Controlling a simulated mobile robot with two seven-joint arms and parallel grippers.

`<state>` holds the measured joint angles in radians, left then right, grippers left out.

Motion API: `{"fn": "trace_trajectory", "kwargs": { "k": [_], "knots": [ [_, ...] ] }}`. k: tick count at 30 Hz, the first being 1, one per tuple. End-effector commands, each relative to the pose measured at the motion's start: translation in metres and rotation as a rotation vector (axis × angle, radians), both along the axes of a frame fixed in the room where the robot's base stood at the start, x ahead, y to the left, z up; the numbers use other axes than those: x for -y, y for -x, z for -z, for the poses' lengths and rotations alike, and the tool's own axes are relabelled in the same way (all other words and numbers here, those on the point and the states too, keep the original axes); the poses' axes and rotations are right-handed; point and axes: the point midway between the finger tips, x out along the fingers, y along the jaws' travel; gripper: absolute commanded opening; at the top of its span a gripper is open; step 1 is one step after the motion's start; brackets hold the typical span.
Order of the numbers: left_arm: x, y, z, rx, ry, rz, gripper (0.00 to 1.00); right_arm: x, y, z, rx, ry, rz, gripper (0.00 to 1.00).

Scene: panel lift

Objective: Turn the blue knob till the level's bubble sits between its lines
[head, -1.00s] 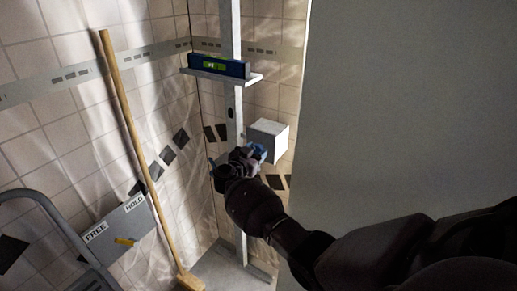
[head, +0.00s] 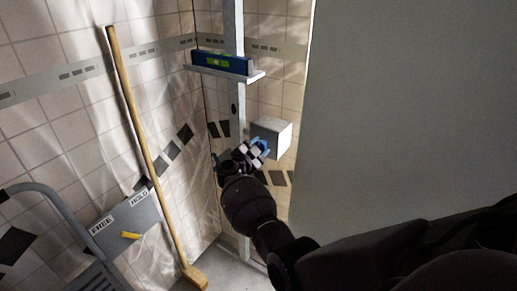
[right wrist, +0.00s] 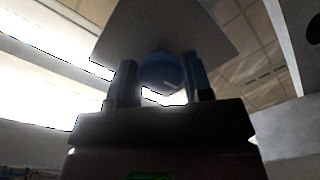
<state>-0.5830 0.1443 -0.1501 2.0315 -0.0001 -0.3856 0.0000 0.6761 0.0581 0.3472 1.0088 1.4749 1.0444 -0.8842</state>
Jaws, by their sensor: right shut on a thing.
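The blue knob (right wrist: 160,73) shows as a round ball between the two fingers of my right gripper (right wrist: 160,82) in the right wrist view, under a grey box. In the head view my right gripper (head: 253,152) is at the front of that box, shut on the knob and hiding most of it. The blue level (head: 236,65) lies on a small shelf on the upright post, above the gripper. Its green vial (head: 218,62) is visible, but bubble and lines are too small to read. My left gripper is not in view.
The grey box (head: 272,139) sits beside the metal post (head: 233,100). A large grey panel (head: 410,110) fills the right. A broom (head: 140,130) leans on the tiled wall at left, near a FREE/HOLD plate (head: 122,228) with a yellow lever (head: 130,235).

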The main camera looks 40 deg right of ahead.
Motion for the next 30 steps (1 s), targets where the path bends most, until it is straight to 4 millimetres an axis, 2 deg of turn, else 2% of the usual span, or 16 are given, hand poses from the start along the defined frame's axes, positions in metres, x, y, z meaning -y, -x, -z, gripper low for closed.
{"fn": "trace_trajectory", "kwargs": {
  "k": [16, 17, 21, 30],
  "knots": [
    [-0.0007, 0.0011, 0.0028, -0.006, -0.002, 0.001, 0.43, -0.0009, 0.0003, 0.0017, 0.021, -0.013, 0.0, 0.22],
    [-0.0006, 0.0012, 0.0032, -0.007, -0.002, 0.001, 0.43, -0.0009, 0.0003, 0.0017, 0.021, -0.012, -0.001, 0.49],
    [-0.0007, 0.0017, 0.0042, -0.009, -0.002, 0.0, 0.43, -0.0007, 0.0002, 0.0012, 0.021, -0.011, 0.0, 0.71],
    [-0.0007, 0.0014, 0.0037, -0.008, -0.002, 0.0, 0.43, -0.0005, 0.0001, 0.0002, 0.022, -0.01, -0.001, 0.71]
  ]
}}
